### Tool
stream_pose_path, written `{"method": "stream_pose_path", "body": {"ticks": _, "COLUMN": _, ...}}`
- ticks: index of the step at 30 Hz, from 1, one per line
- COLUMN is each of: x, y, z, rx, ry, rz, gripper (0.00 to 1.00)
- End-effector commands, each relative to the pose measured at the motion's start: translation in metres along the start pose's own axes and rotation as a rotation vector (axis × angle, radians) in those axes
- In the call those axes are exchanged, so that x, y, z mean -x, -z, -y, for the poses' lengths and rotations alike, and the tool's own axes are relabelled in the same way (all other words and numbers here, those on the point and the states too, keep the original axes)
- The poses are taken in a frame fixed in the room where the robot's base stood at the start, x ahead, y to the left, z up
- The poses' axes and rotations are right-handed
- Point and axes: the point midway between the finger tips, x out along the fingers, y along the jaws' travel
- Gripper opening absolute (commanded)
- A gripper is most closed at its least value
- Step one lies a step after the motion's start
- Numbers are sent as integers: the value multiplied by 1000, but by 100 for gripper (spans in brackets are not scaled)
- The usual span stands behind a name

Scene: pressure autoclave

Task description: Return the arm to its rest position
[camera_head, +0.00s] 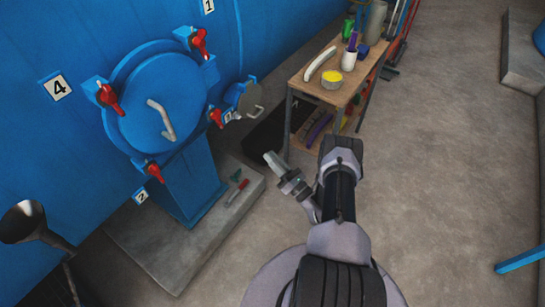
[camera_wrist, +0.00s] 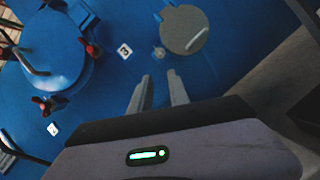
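My arm reaches forward from the bottom of the head view. My gripper (camera_head: 269,156) is in the air, to the right of the blue autoclave's stone base, pointing toward the blue wall. In the wrist view my gripper (camera_wrist: 159,76) has its two grey fingers apart with nothing between them. The autoclave's large round blue door (camera_head: 164,103) looks closed against its body, with red clamps around the rim. The small grey round hatch (camera_head: 246,98) is beside it; in the wrist view the hatch (camera_wrist: 184,30) lies beyond my fingertips.
A wooden workbench (camera_head: 309,88) with several bottles and a yellow-topped tin stands at the back. A red-handled tool (camera_head: 237,193) lies on the stone base (camera_head: 148,244). A dark funnel (camera_head: 24,223) is at the left.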

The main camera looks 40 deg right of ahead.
Motion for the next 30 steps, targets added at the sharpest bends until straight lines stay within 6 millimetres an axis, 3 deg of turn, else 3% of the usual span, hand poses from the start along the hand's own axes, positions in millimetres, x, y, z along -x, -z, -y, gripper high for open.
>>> {"method": "stream_pose_path", "body": {"ticks": 11, "x": -8, "y": -6, "z": 3, "rx": -14, "ry": 8, "rz": -1, "gripper": 22}}
{"method": "stream_pose_path", "body": {"ticks": 14, "x": -52, "y": -41, "z": 16, "rx": -130, "ry": 77, "rz": -3, "gripper": 22}}
{"method": "stream_pose_path", "body": {"ticks": 17, "x": -132, "y": -106, "z": 23, "rx": -390, "ry": 227, "rz": 14, "gripper": 22}}
{"method": "stream_pose_path", "body": {"ticks": 18, "x": -166, "y": -134, "z": 16, "rx": -525, "ry": 303, "rz": 34, "gripper": 22}}
{"method": "stream_pose_path", "body": {"ticks": 19, "x": -187, "y": -153, "z": 7, "rx": -629, "ry": 362, "rz": 52, "gripper": 22}}
{"method": "stream_pose_path", "body": {"ticks": 21, "x": -224, "y": -190, "z": -26, "rx": -873, "ry": 495, "rz": 109, "gripper": 22}}
{"method": "stream_pose_path", "body": {"ticks": 23, "x": -241, "y": -214, "z": -65, "rx": -1085, "ry": 607, "rz": 172, "gripper": 22}}
{"method": "stream_pose_path", "body": {"ticks": 24, "x": -244, "y": -226, "z": -95, "rx": -1228, "ry": 682, "rz": 219, "gripper": 22}}
{"method": "stream_pose_path", "body": {"ticks": 26, "x": -236, "y": -238, "z": -146, "rx": -1442, "ry": 794, "rz": 296, "gripper": 22}}
{"method": "stream_pose_path", "body": {"ticks": 29, "x": -192, "y": -240, "z": -238, "rx": -1789, "ry": 995, "rz": 440, "gripper": 22}}
{"method": "stream_pose_path", "body": {"ticks": 30, "x": -167, "y": -236, "z": -273, "rx": -1914, "ry": 1078, "rz": 500, "gripper": 22}}
